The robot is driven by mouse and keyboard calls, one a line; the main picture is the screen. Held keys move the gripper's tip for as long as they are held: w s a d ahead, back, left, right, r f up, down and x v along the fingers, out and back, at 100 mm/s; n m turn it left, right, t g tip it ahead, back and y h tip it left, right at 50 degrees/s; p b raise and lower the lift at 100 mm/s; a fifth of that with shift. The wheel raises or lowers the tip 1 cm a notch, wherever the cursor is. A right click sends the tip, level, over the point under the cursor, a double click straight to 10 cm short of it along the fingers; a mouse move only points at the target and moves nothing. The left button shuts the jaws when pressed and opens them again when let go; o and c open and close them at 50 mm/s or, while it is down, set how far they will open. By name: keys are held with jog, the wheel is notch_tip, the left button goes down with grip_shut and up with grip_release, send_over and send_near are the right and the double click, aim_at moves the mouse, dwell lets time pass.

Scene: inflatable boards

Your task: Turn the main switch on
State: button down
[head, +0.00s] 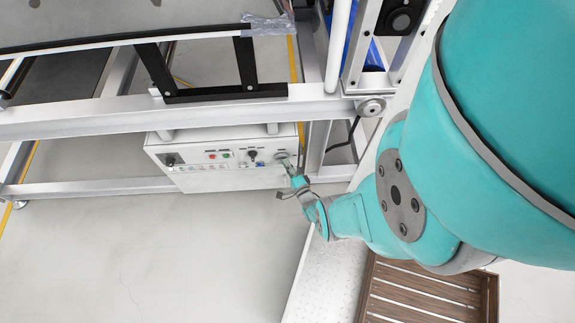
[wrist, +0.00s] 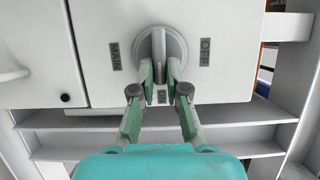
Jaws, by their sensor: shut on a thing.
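The main switch (wrist: 148,48) is a round grey rotary knob with a raised grip bar, on a white panel in the wrist view. Its bar stands upright in the picture. A label reading MAIN (wrist: 115,56) is left of it, and one that seems to read OFF (wrist: 206,52) is right of it. A third label below is partly hidden between my fingers. My gripper (wrist: 160,72) is shut on the bar's lower end, one fingertip on each side. In the head view my gripper (head: 291,170) is at the right end of the white control box (head: 225,182).
The box also carries a red button (head: 211,156), a green button (head: 225,155) and black knobs. A metal frame beam (head: 90,118) runs above it. A slatted wooden pallet (head: 410,305) lies at lower right. The floor (head: 150,250) before the box is clear.

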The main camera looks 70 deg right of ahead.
jog(key=shift+s, duration=0.1)
jog(key=c, duration=1.2)
grip_release()
jog(key=shift+r, duration=0.15)
jog(key=shift+w+r, duration=0.2)
jog(key=shift+r, duration=4.15)
jog(key=shift+s+r, duration=0.1)
jog(key=shift+r, duration=0.4)
